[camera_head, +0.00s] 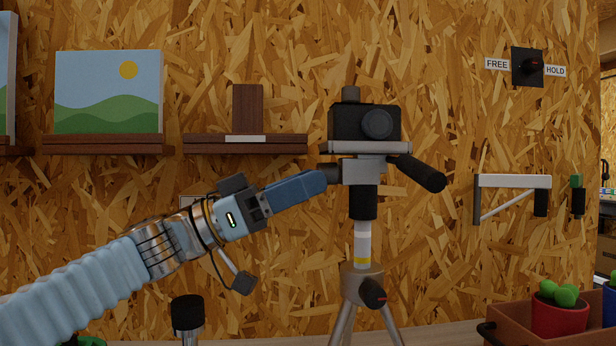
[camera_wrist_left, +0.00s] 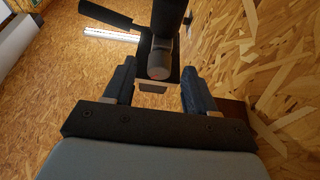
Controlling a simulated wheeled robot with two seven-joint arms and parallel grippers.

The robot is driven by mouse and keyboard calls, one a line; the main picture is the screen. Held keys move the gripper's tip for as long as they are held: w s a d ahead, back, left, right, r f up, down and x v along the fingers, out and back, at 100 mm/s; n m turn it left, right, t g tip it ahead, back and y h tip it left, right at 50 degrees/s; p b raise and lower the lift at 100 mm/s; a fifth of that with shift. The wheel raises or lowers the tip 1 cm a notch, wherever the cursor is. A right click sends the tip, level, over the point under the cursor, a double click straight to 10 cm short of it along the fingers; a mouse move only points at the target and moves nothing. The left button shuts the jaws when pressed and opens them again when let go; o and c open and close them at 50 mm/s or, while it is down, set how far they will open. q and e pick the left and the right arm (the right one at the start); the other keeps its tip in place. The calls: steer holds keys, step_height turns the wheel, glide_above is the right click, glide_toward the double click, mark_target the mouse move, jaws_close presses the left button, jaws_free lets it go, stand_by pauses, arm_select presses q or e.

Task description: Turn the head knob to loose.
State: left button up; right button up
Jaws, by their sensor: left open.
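A tripod head (camera_head: 362,170) carries a black camera (camera_head: 364,122) and has a dark handle pointing right. A dark round head knob (camera_head: 331,173) sticks out from the left side of the head. My left gripper (camera_head: 320,181) is at this knob, its fingers pointing right and hiding part of it. I cannot read the knob's setting. My right gripper is not in view.
A second knob (camera_head: 373,293) sits on the tripod's collar. A wall switch (camera_head: 528,67) has FREE and HOLD labels. Shelves with a landscape picture (camera_head: 108,92) and a brown block (camera_head: 247,109) hang behind my arm. A box (camera_head: 500,318) with potted cacti stands lower right.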

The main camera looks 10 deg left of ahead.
arm_select(q)
steer(key=shift+w+d+r, duration=0.15)
steer(key=shift+d+r, duration=0.05)
steer(key=shift+d, duration=0.3)
jaws_close()
steer(key=shift+s+n+t+y+b, duration=0.1)
steer(key=shift+n+t+y+b, duration=0.45)
steer(key=shift+n, duration=1.05)
steer(key=shift+s+n+t+y+b, duration=0.1)
steer(key=shift+n+t+y+b, duration=0.15)
steer(key=shift+n+t+b, duration=1)
steer(key=shift+n+g+p, duration=0.3)
steer(key=shift+n+p, duration=0.05)
steer(key=shift+p, duration=0.25)
jaws_free()
